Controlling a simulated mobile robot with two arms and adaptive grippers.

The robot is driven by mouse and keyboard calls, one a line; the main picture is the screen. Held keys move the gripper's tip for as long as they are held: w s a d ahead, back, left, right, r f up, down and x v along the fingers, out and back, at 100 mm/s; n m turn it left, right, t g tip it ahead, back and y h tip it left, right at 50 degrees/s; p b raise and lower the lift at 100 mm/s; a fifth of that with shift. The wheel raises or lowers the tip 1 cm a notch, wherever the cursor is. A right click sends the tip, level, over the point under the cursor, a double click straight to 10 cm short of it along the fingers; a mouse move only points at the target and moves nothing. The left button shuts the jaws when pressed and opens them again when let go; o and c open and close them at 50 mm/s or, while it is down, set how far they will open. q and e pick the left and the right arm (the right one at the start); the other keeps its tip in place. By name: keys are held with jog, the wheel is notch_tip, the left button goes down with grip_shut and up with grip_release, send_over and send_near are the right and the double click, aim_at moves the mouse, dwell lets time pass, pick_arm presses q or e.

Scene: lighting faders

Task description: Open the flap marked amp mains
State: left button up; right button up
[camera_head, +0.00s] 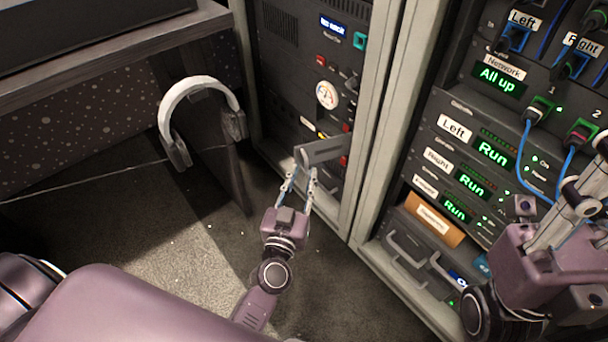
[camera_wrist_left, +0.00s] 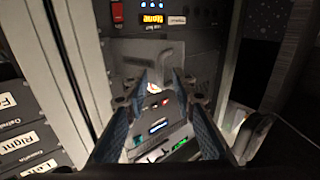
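My left gripper (camera_head: 301,177) is at the lower part of the left rack (camera_head: 292,92), its two fingers apart. A grey bar-like part (camera_head: 322,150) sticks out from that rack at the fingertips. In the left wrist view the grey part (camera_wrist_left: 160,55) lies just beyond the open fingers (camera_wrist_left: 154,98); I cannot tell whether they touch it. No label reading amp mains is legible. An orange-brown panel (camera_head: 436,220) with a small unreadable label is low on the right rack. My right gripper (camera_head: 590,175) is at the right edge, partly cut off.
White headphones (camera_head: 200,92) hang beside the left rack. The right rack holds green-lit units (camera_head: 493,152), blue cables (camera_head: 526,150) and grey handles (camera_head: 406,251) at the bottom. A pale rack frame post (camera_head: 377,110) stands between the racks. The carpet (camera_head: 190,270) is clear at lower left.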

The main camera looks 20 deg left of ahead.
pick_arm(q)
jog(key=shift+w+a, duration=0.1)
jog(key=shift+w, duration=0.7)
grip_shut()
